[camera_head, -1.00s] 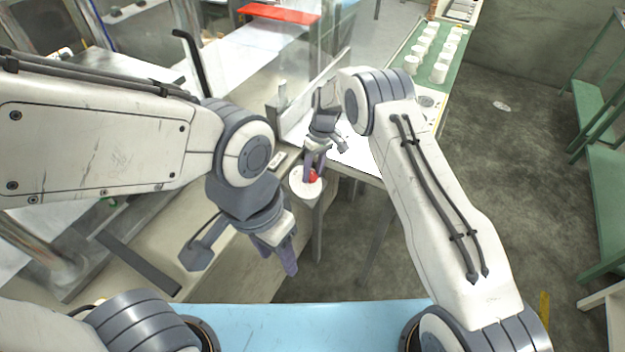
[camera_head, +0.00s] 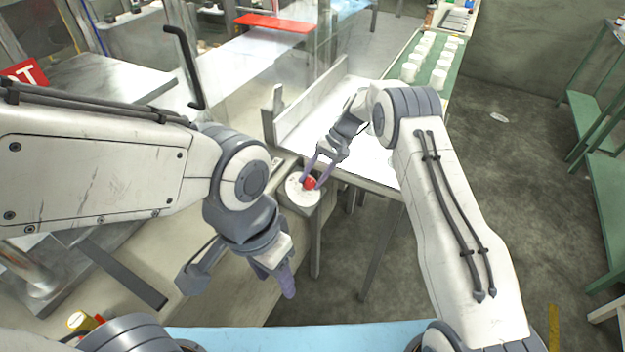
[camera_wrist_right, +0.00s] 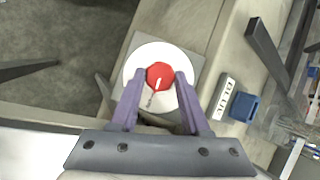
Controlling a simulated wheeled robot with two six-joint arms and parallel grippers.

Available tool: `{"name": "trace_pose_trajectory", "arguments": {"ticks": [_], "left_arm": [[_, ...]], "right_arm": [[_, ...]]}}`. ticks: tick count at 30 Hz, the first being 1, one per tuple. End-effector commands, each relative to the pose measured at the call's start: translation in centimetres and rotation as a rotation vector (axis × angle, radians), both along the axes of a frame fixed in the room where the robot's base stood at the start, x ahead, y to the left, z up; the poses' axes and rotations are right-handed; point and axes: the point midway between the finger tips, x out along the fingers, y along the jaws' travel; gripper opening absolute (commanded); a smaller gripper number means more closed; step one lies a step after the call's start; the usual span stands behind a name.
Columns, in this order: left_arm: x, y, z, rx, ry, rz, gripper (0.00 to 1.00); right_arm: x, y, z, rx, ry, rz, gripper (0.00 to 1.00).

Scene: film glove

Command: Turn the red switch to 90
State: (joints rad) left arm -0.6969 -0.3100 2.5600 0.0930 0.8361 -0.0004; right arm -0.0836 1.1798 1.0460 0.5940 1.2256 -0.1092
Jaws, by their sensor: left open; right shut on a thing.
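The red switch (camera_head: 309,183) is a small red knob on a round white dial (camera_head: 298,194) at the corner of the bench. In the right wrist view the red switch (camera_wrist_right: 159,77) has a white pointer line on its top, and the white dial (camera_wrist_right: 143,58) surrounds it. My right gripper (camera_head: 312,178) is shut on the red switch, with one purple finger on each side of it; its fingers also show in the right wrist view (camera_wrist_right: 158,85). My left gripper (camera_head: 284,283) is open and empty, below and left of the dial, apart from it. The dial's markings are too small to read.
A white work surface (camera_head: 372,150) lies behind the dial, with a clear panel beside it. Several white cups stand on a green strip (camera_head: 419,62) at the back. A white panel with several sockets (camera_wrist_right: 223,97) is beside the dial. Open floor (camera_head: 500,200) lies to the right.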

Motion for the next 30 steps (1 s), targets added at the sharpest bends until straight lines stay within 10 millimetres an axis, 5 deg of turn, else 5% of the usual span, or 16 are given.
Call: {"name": "trace_pose_trajectory", "arguments": {"ticks": [22, 23, 24, 30], "left_arm": [[0.0, 0.0, -0.31, 0.0, 0.0, 0.0, 0.5], [0.0, 0.0, -0.31, 0.0, 0.0, 0.0, 0.5], [0.0, 0.0, -0.31, 0.0, 0.0, 0.0, 0.5], [0.0, 0.0, -0.31, 0.0, 0.0, 0.0, 0.5]], "right_arm": [[-0.04, -0.09, -0.02, 0.02, 0.037, -0.072, 0.0], [-0.04, -0.09, -0.02, 0.02, 0.037, -0.072, 0.58], [-0.04, -0.09, -0.02, 0.02, 0.037, -0.072, 0.73], [-0.03, -0.07, -0.03, 0.019, 0.035, -0.07, 0.76]]}}
